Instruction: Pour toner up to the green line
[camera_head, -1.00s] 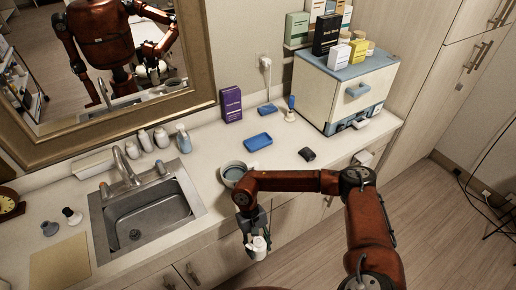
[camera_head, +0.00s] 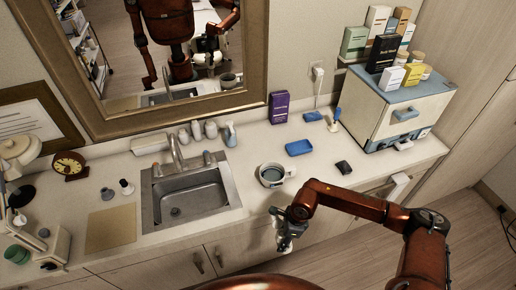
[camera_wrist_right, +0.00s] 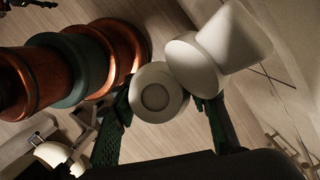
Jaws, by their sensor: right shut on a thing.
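My right gripper (camera_head: 287,232) is shut on a small white bottle (camera_head: 284,244), in front of the counter's front edge and below the counter top. In the right wrist view the bottle shows as pale rounded parts (camera_wrist_right: 158,92) between the green fingers (camera_wrist_right: 165,112); its tilt is hard to tell. A white cup-like pot (camera_head: 272,184) with grey-blue contents stands on the counter, behind and left of the gripper, apart from it. I cannot make out a green line. My left gripper is not in view directly.
A sink (camera_head: 190,197) lies left of the pot. A blue tray (camera_head: 299,148) and a dark small object (camera_head: 343,167) lie to its right. A white-and-blue cabinet (camera_head: 398,108) with boxes on top stands at right. Counter around the pot is mostly clear.

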